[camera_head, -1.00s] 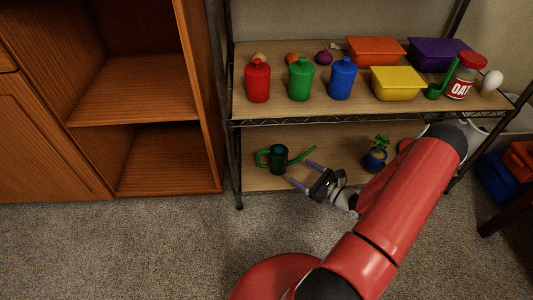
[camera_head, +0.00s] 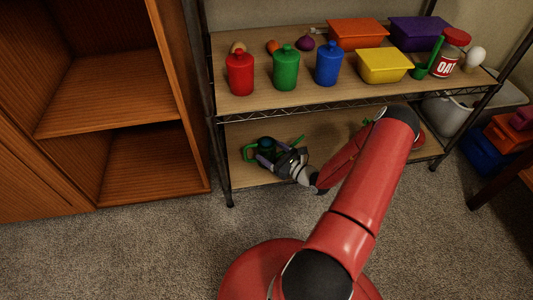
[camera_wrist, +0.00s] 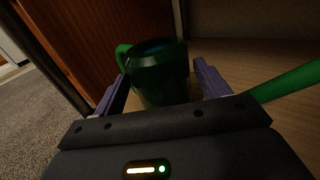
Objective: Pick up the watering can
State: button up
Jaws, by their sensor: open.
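The green watering can (camera_head: 248,154) stands upright on the lower shelf, near its left end. My gripper (camera_head: 272,154) is at the can and hides part of it in the head view. In the wrist view the can's dark green body (camera_wrist: 160,72) sits between the two spread fingers of my gripper (camera_wrist: 160,84). The handle is on the left and the spout runs out to the right, past the right finger. The jaws are open, and I cannot tell whether either finger touches the can.
The wire-rack upper shelf (camera_head: 300,96) hangs above my gripper, with bottles and bins on it. A rack post (camera_head: 220,150) stands left of the can, beside a wooden cabinet (camera_head: 150,130). My arm hides the right part of the lower shelf.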

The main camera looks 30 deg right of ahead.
jog(key=shift+w+a, duration=0.15)
jog(key=shift+w, duration=0.1)
jog(key=c, duration=1)
jog(key=shift+r, duration=0.1)
jog(key=shift+c, duration=0.2)
